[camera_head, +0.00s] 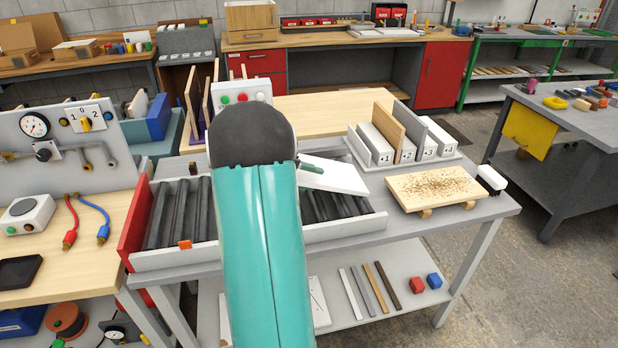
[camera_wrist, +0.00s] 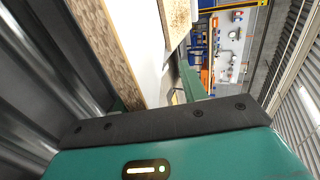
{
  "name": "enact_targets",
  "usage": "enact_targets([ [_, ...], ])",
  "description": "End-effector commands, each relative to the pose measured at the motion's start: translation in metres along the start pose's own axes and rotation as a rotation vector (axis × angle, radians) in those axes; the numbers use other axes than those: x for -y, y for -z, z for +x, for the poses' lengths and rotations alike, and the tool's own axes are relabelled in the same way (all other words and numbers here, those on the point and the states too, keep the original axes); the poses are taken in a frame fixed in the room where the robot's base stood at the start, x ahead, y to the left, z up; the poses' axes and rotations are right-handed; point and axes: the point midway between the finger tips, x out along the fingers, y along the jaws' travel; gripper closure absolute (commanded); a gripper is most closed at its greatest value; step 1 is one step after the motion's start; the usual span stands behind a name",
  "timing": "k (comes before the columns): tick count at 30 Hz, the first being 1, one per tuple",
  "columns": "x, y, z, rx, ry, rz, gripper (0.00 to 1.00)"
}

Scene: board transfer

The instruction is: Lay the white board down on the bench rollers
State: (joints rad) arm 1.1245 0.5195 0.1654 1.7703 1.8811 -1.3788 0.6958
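The white board (camera_head: 338,178) is at the right part of the bench rollers (camera_head: 180,212) in the head view, its white face upward and its outline slanted. I cannot tell whether it touches the rollers. My gripper (camera_head: 311,167) is mostly hidden behind my teal arm; one green finger shows on the board's face. In the wrist view, the board's white face (camera_wrist: 138,35) and brown chipboard edge (camera_wrist: 108,50) lie between the green fingers of my gripper (camera_wrist: 155,92), which is shut on it. Dark rollers show left of the board there.
Behind the rollers, a numbered rack (camera_head: 408,160) holds upright boards. A speckled chipboard panel (camera_head: 437,188) lies to the right on small blocks, beside a white-and-black object (camera_head: 491,179). A red end plate (camera_head: 137,222) closes the rollers' left side. An orange piece (camera_head: 185,244) sits on the front rail.

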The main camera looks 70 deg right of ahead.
Motion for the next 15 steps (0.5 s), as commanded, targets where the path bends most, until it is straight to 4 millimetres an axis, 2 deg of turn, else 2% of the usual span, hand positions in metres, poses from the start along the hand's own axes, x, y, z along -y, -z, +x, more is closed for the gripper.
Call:
enact_targets([
  [15, 0.0067, -0.0001, -0.0083, 0.000, -0.556, 0.006, 0.58],
])
